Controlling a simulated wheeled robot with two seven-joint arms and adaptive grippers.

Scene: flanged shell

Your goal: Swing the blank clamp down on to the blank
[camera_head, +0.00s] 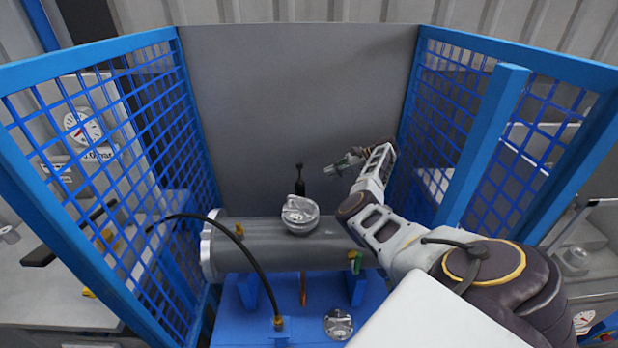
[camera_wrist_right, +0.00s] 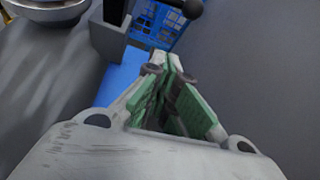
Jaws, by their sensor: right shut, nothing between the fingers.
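The blank (camera_head: 300,213) looks like a round metal disc and sits on top of the grey horizontal shell (camera_head: 262,247). Its rim also shows at the top left of the right wrist view (camera_wrist_right: 40,12). The blank clamp (camera_head: 300,183) appears as a dark upright lever with a round knob, standing just behind the blank and not lying on it. A dark knob and bracket (camera_wrist_right: 112,30) show near the top of the wrist view. My right gripper (camera_head: 343,164) is to the right of the lever, apart from it, with its fingers (camera_wrist_right: 166,70) together and empty. My left gripper is out of view.
Blue mesh guards stand on the left (camera_head: 150,130) and right (camera_head: 455,110), with a grey panel (camera_head: 300,90) behind. A dark hose (camera_head: 255,262) arches over the shell's left end. A second metal disc (camera_head: 338,323) lies on the blue stand in front.

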